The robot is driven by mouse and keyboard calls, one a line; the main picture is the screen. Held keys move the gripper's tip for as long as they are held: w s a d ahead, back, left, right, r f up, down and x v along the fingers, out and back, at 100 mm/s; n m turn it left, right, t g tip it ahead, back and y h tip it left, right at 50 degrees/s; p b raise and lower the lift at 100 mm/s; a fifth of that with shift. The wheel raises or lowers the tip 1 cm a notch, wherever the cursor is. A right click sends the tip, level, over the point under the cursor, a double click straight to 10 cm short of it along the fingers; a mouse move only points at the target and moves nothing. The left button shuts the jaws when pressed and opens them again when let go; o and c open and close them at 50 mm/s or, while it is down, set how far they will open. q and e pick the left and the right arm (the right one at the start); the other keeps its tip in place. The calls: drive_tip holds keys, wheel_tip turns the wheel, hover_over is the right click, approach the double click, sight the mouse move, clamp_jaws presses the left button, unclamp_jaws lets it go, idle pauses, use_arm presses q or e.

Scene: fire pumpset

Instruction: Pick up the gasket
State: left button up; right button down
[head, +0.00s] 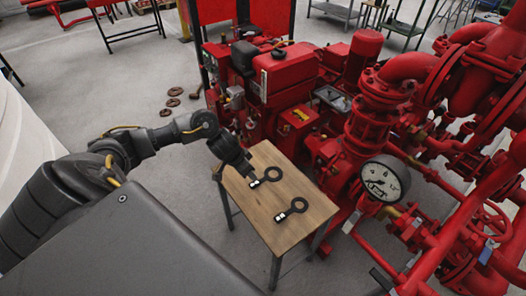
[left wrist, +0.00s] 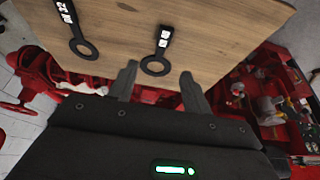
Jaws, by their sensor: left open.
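Two flat black gaskets, each a ring with a tab bearing a white label, lie on a small wooden table (head: 262,207). The upper gasket (head: 272,174) is close to my left gripper (head: 249,172); the lower gasket (head: 299,204) lies nearer the table's right edge. In the left wrist view, my left gripper (left wrist: 160,72) is open and empty, with one gasket (left wrist: 154,67) showing between its fingertips. The other gasket (left wrist: 82,49) is to the left, outside the fingers. The gap between fingers and tabletop cannot be judged exactly. My right gripper is not in view.
A red pump engine (head: 285,75) stands directly behind the table. Red pipes and a pressure gauge (head: 382,181) are close on the right. Several brown rings (head: 174,92) lie on the floor at the back left. Bare tabletop surrounds the gaskets.

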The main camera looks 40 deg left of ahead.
use_arm(q)
drive_tip(key=b, duration=0.1)
approach(257, 181)
drive_tip(key=shift+w+d+f, duration=0.25)
drive_tip(key=shift+d+f, duration=0.2)
drive_tip(key=shift+f, duration=0.35)
drive_tip(key=shift+w+f, duration=0.15)
drive_tip(key=shift+f, duration=0.2)
drive_tip(key=x, duration=0.2)
drive_tip(key=b+x, duration=0.1)
drive_tip(key=x, duration=0.1)
drive_tip(key=shift+a+f, duration=0.2)
drive_tip(key=shift+w+f, duration=0.1)
drive_tip(key=shift+f, duration=0.2)
drive_tip(key=shift+d+f, duration=0.1)
drive_tip(key=c, duration=0.9)
drive_tip(key=shift+c, duration=0.8)
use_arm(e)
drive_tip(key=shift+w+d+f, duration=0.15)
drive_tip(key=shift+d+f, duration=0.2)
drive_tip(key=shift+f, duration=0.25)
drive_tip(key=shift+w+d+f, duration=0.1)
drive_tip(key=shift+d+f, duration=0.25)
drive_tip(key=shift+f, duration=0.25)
